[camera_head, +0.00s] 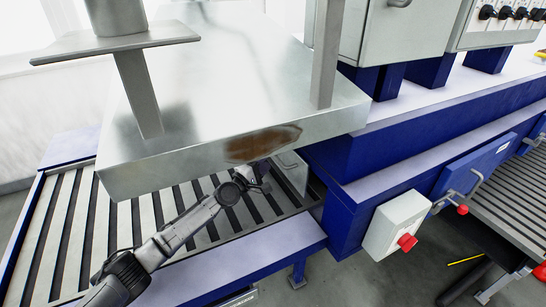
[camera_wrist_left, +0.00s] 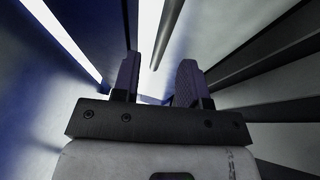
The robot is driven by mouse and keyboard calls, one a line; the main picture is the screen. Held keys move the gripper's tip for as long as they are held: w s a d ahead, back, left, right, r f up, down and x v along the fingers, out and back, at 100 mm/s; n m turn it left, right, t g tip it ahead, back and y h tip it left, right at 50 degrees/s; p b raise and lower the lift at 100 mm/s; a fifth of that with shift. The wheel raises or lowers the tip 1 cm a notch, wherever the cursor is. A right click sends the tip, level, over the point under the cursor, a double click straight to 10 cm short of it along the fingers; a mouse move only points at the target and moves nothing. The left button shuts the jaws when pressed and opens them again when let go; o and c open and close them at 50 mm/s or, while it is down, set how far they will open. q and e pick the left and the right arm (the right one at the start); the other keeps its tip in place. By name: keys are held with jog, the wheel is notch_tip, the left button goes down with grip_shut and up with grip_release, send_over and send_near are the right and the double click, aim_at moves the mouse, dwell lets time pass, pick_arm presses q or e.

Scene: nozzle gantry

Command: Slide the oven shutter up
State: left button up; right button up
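My left gripper (camera_head: 264,178) reaches in from the lower left, under the front edge of a large metal hood (camera_head: 240,110). It is beside a grey metal panel (camera_head: 292,170), which seems to be the oven shutter and stands at the right end of the slatted conveyor. The hood hides the panel's upper part. In the left wrist view the two dark fingers (camera_wrist_left: 157,85) stand apart with a gap between them. Bright and dark metal edges run past them, and I cannot tell whether they touch anything. My right gripper is not in view.
The slatted conveyor (camera_head: 60,235) has a blue frame (camera_head: 270,250). A blue machine body (camera_head: 345,195) stands to the right, with a grey box (camera_head: 395,225) bearing a red button (camera_head: 407,242). A second slatted conveyor (camera_head: 510,195) is at the far right. Floor (camera_head: 345,285) shows at the front.

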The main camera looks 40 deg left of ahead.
pick_arm(q)
jog(key=shift+w+d+r+b, duration=0.15)
jog(key=shift+w+b, duration=0.25)
jog(key=shift+w, duration=0.5)
jog(key=shift+w+a+r+b, duration=0.1)
jog(key=shift+w+r+b, duration=0.1)
jog(key=shift+w+b, duration=0.45)
jog(key=shift+w+d+r+b, duration=0.1)
jog(key=shift+w+r+b, duration=0.1)
jog(key=shift+w, duration=0.9)
grip_shut()
